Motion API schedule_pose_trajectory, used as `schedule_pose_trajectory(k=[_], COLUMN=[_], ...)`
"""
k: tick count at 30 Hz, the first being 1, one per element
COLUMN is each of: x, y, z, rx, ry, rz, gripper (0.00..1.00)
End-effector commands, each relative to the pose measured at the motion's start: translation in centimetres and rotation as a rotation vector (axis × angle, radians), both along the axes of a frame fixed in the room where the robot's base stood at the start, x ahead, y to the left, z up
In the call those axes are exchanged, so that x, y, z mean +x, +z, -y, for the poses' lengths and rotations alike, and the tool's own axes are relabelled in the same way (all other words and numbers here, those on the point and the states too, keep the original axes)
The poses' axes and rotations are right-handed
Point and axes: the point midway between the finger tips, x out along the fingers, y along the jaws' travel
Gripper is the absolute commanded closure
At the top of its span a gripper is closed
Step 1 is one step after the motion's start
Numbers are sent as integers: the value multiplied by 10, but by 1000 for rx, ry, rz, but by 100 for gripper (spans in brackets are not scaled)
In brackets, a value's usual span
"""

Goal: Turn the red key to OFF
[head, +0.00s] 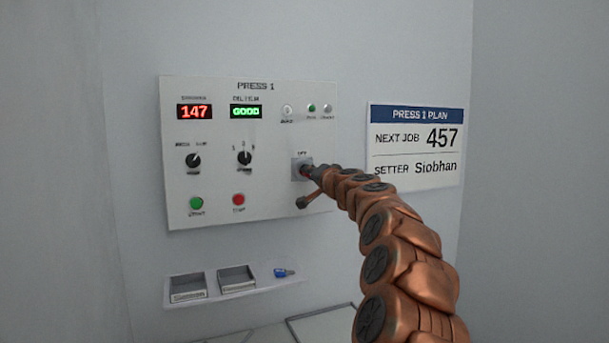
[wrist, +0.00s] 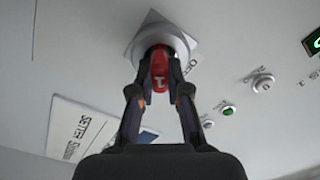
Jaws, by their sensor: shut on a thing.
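The red key (wrist: 159,68) sits in a round grey lock on a square plate (wrist: 148,22) in the wrist view. An OFF label stands beside the lock. My gripper (wrist: 160,84) is shut on the red key, with a finger on each side of it. In the head view my gripper (head: 307,172) reaches the lock plate (head: 298,162) at the lower right of the PRESS 1 panel (head: 270,200). There the key is mostly hidden by my arm, and its exact angle is hard to tell.
A PRESS 1 PLAN sign (head: 417,145) hangs to the right. Below, a shelf (head: 210,295) holds two trays and a blue key (head: 284,273).

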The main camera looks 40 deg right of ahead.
Motion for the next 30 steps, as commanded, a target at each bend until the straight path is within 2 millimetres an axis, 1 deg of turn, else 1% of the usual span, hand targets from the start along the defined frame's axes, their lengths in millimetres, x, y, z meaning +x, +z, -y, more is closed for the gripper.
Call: schedule_pose_trajectory(k=[1, 4, 30], x=[0, 1, 0], y=[-4, -5, -4], z=[0, 0, 1], rx=[-15, -49, -312], ry=[-1, 0, 0], rz=[-7, -21, -111], gripper=[100, 100, 100])
